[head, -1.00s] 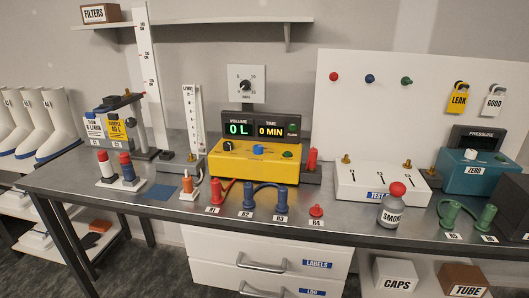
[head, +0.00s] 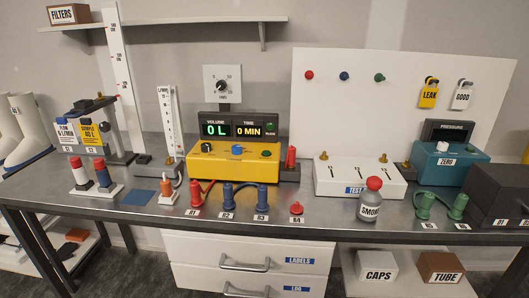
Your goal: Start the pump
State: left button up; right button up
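The yellow pump box (head: 222,166) stands on the bench left of centre. Its front panel has a small black knob (head: 206,147), a blue knob (head: 237,149) and a green button (head: 266,154). The display (head: 231,130) above it reads 0 L and 0 MIN, with a small green lamp at its right. Neither of my grippers shows in the head view.
A white test block (head: 345,188) and a smoke bottle (head: 370,203) stand to the right, with a teal pressure box (head: 441,168) beyond.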

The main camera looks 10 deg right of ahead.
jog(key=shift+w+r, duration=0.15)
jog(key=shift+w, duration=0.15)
